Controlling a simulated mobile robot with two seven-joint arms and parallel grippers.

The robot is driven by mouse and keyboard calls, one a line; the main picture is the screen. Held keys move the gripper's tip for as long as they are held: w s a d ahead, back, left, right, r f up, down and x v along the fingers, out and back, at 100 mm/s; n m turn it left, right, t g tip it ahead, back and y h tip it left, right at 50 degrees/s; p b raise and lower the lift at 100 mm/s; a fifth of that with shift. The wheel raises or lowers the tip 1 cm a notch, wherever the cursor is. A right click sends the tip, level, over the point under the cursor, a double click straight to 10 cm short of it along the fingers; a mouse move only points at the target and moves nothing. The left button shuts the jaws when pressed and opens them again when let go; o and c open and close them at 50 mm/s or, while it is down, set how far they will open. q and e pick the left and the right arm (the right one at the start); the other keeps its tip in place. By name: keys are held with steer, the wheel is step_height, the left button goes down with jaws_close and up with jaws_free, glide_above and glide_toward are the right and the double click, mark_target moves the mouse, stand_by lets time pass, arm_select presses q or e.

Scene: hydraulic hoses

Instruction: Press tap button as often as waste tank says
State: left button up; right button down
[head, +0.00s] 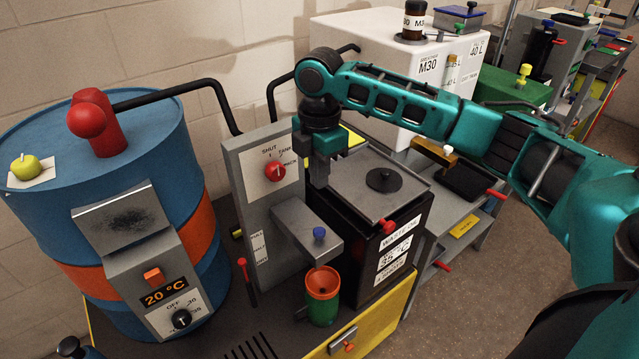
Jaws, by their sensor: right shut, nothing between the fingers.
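The tap is a grey spout block with a blue button (319,233) on top, reaching out from a grey upright panel (251,215). The black waste tank (366,264) stands right of it, with a grey lid. White labels on its side read "WASTE OIL", what looks like "35 °C", and a lowest line too small to read. My right gripper (319,184) points down behind and above the blue button, apart from it. It is shut and empty. My left gripper is not in view.
A blue drum (58,225) with an orange band stands at left, bearing a red fitting (97,120), a yellow-green apple (26,167) and a "20 °C" display. The panel has a red dial (275,171). A white M30 tank (350,45) stands behind. Floor is free at lower right.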

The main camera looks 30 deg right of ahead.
mark_target(320, 231)
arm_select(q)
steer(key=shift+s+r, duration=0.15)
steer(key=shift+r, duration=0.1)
arm_select(e)
steer(key=shift+s+r, duration=0.1)
steer(key=shift+r, duration=0.55)
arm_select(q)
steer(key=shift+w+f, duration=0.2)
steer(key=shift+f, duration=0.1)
arm_select(e)
step_height(320, 231, down, 14)
steer(key=shift+f, duration=0.1)
